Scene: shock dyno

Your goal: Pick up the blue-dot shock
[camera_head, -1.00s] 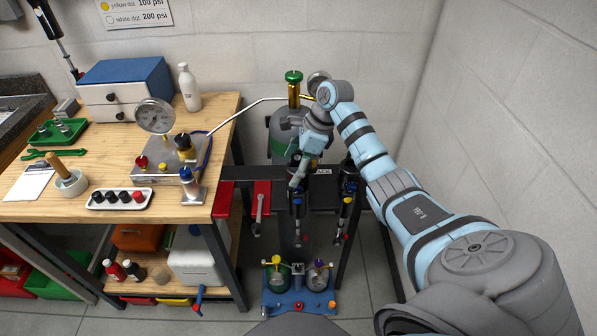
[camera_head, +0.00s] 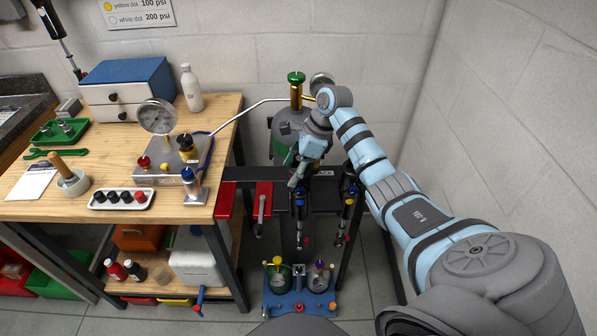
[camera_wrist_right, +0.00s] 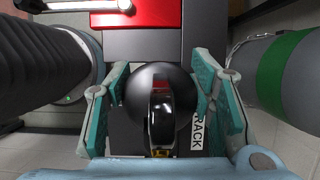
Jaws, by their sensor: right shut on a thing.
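The blue-dot shock (camera_head: 299,220) hangs upright at the dark rack, with its blue dot facing the head camera. My right gripper (camera_head: 297,178) is at its top end, coming down from above. In the right wrist view, the shock's round black top (camera_wrist_right: 158,98) sits between the two teal fingers of my right gripper (camera_wrist_right: 160,85), which is shut on it. The gripper covers part of the shock's upper end in the head view. A second shock with a yellow dot (camera_head: 347,210) hangs just to the right. My left gripper is not in view.
The dark rack (camera_head: 240,174) adjoins a wooden workbench (camera_head: 110,178) with a gauge stand (camera_head: 157,118). A green-banded gas cylinder (camera_head: 283,133) stands close behind the gripper. A blue base (camera_head: 300,308) with fittings is below. A wall (camera_head: 500,130) bounds the right.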

